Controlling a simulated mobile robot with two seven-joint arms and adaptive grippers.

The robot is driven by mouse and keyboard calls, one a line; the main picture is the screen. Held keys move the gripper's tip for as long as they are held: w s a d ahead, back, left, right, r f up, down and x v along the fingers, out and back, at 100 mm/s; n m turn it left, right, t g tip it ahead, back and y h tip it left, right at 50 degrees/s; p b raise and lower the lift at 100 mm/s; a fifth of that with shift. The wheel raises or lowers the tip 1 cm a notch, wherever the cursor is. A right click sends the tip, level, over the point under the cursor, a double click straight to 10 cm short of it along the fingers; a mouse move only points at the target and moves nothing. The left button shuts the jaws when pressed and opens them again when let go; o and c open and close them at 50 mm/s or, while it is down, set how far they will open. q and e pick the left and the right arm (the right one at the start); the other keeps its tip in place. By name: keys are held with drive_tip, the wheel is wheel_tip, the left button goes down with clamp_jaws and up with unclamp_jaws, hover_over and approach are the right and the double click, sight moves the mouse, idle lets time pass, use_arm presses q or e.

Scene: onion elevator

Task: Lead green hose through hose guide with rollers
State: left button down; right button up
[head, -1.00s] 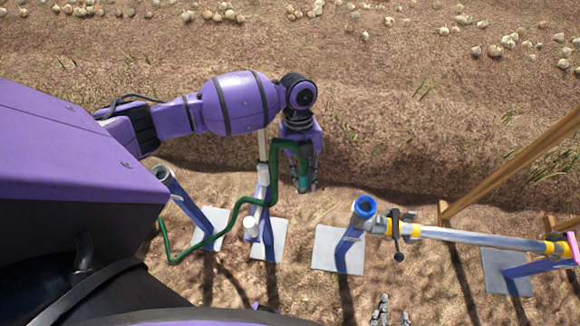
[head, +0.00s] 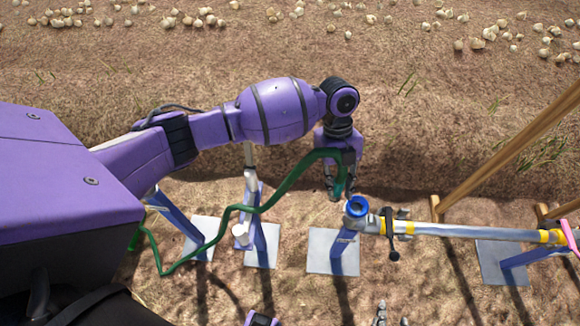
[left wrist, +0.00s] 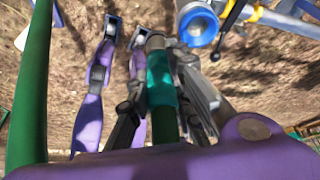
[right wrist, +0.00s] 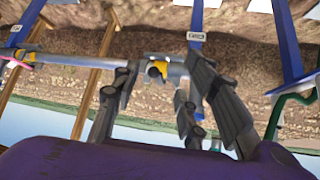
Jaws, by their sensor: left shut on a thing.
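My left gripper (head: 334,194) is shut on the end of the green hose (head: 300,171), just left of and behind the blue ring at a pipe mouth. In the left wrist view the hose end (left wrist: 161,80) sticks out between the fingers with a grey tip. The hose runs back left past the hose guide with white rollers (head: 241,233) on a blue stand, then sags to the lower left. Whether it lies between the rollers I cannot tell. My right gripper (head: 388,316) is at the bottom edge; its fingers are apart and empty in the right wrist view (right wrist: 155,85).
The blue ring (head: 357,207) tops a blue stand and joins a metal pipe (head: 470,233) with yellow bands and a dark lever. Wooden beams (head: 510,150) stand at the right. Another blue stand (head: 178,222) is left of the guide. Open soil lies behind.

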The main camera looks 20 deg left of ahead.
use_arm(q)
drive_tip(key=w+d+b, duration=0.1)
drive_tip(key=w+d, duration=0.1)
drive_tip(key=d, duration=0.4)
drive_tip(key=shift+d+r, duration=0.15)
drive_tip(key=shift+d, duration=0.05)
